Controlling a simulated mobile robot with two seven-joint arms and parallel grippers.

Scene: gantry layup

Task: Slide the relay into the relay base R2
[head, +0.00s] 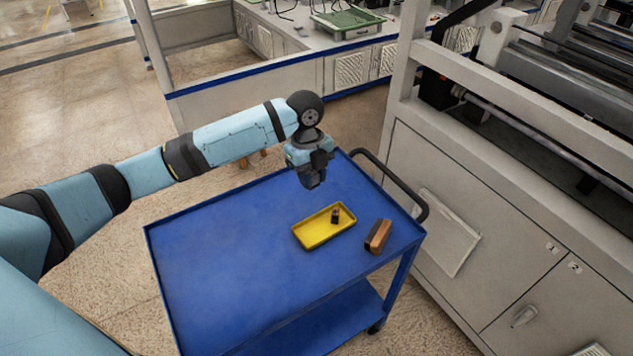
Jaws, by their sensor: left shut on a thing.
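My left gripper (313,179) hangs above the far part of the blue cart, behind and to the left of the yellow tray, pointing down. It is shut on a small dark thing that I take to be the relay; the fingers hide most of it and its outline blends with them. I cannot make out a relay base marked R2 anywhere in this view. My right gripper is not in view.
The blue cart (225,262) has a shallow yellow tray (309,240) with a small dark piece (335,216) in it. A brown block (378,237) stands right of the tray. A black handle (396,177) edges the cart. The cart's left part is clear. A large machine cabinet (510,240) stands right.

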